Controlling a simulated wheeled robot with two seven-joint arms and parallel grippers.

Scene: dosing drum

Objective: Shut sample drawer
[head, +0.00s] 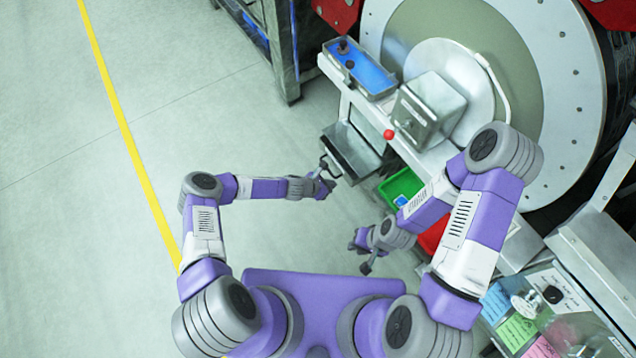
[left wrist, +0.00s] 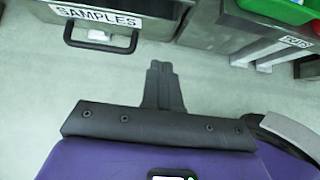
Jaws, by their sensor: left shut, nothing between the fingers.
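The sample drawer (head: 351,154) juts out from under the machine's shelf in the head view, pulled open. In the left wrist view its front with the SAMPLES label (left wrist: 97,16) and black bar handle (left wrist: 101,47) shows at the upper left. My left gripper (head: 331,184) is just in front of the drawer in the head view, near its handle. In the left wrist view the left gripper's fingers (left wrist: 158,66) are shut together with nothing between them, to the right of the handle and apart from it. My right gripper (head: 362,258) is lower, away from the drawer; its fingers are too small to judge.
A green bin (head: 399,186) and a red bin (head: 433,235) sit right of the drawer. A blue tray (head: 362,72) and a metal box (head: 428,108) stand on the shelf above, before the large drum (head: 460,25). The floor to the left is clear.

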